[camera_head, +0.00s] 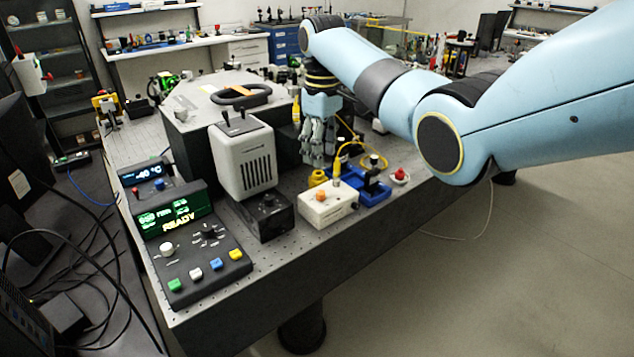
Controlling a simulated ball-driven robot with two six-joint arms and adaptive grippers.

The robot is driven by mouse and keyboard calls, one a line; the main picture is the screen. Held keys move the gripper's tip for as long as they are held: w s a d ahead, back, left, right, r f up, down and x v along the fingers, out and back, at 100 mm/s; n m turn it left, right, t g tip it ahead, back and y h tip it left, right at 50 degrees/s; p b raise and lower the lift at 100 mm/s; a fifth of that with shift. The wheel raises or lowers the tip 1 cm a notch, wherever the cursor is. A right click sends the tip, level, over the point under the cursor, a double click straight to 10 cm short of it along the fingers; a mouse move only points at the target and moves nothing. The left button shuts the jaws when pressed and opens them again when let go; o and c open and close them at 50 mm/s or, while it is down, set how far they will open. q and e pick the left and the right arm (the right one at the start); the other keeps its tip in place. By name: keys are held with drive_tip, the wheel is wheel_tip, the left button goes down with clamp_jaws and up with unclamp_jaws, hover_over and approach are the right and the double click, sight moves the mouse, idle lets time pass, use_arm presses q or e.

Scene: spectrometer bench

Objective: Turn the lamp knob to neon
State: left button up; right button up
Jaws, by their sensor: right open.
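A white vented housing (240,160), which looks like a lamp, stands on a black base box with a dark knob (268,200) on its top. A dark control panel (212,270) in front at the left carries a white round knob (167,249) and a black dial (208,232). I cannot read the labels, so which knob is the lamp knob and its setting are unclear. My right gripper (317,158) is open and empty, pointing down behind the white box with the orange button, to the right of the housing and apart from all the knobs. My left gripper is out of view.
A green display (175,217) reads READY. A white box (328,205) with an orange button, a blue fixture (374,192) and a yellow cable stand right of the lamp base. A large grey box with a black handle (240,95) stands behind. The table's front edge is bare.

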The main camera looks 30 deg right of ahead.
sight(320, 192)
wheel_tip(320, 192, down, 10)
drive_tip(key=shift+w+a+f, duration=0.1)
drive_tip(key=shift+a, duration=0.05)
drive_tip(key=shift+c, duration=0.2)
clamp_jaws()
